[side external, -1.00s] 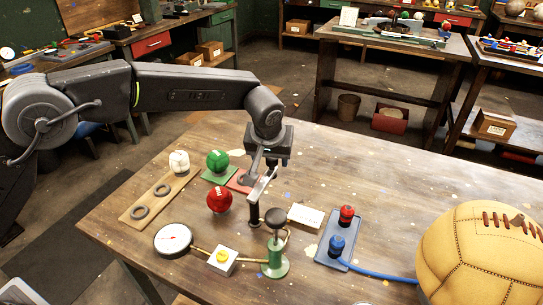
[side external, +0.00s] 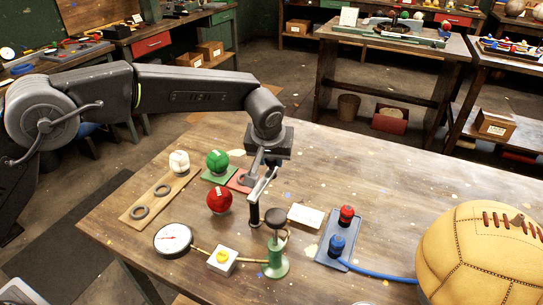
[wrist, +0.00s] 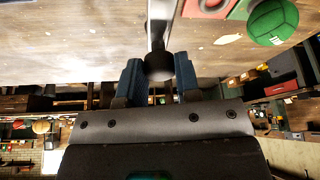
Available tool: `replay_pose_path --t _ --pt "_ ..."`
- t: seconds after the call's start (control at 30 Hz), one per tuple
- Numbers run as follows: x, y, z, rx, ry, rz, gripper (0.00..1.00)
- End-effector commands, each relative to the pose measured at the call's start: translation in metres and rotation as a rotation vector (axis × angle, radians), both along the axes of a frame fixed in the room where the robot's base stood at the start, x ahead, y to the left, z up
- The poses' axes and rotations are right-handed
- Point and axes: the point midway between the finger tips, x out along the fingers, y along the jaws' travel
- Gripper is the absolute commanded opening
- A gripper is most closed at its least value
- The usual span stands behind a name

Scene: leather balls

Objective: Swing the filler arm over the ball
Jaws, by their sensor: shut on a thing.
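My gripper (side external: 265,167) is above the middle of the table, pointing down. In the wrist view its two blue fingers close around a black knob (wrist: 159,67) at a metal bar (wrist: 156,25). In the side view this pale metal bar (side external: 262,187) slants down from the gripper to a short black upright (side external: 254,216). A green stand (side external: 275,258) with a dark round top is just in front; I cannot tell how the bar joins it. A red ball (side external: 219,199) is left of the bar. A large tan laced leather ball (side external: 484,255) is at the right edge.
A green ball (side external: 217,160) and a white ball (side external: 179,161) are behind left, the white one on a ringed board (side external: 137,211). A gauge (side external: 172,239) and a yellow-button box (side external: 222,259) are in front. A blue tray (side external: 327,254) with red and blue knobs is right.

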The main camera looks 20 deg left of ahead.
Motion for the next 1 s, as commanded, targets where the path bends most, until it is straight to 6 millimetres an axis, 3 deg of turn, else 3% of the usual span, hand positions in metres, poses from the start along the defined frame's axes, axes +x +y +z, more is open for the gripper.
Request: replay_pose_path --t 0.47,1.0 --pt "0.000 0.007 0.000 0.001 0.000 0.084 0.00" --pt "-0.012 0.047 0.000 0.001 0.001 0.547 0.00"
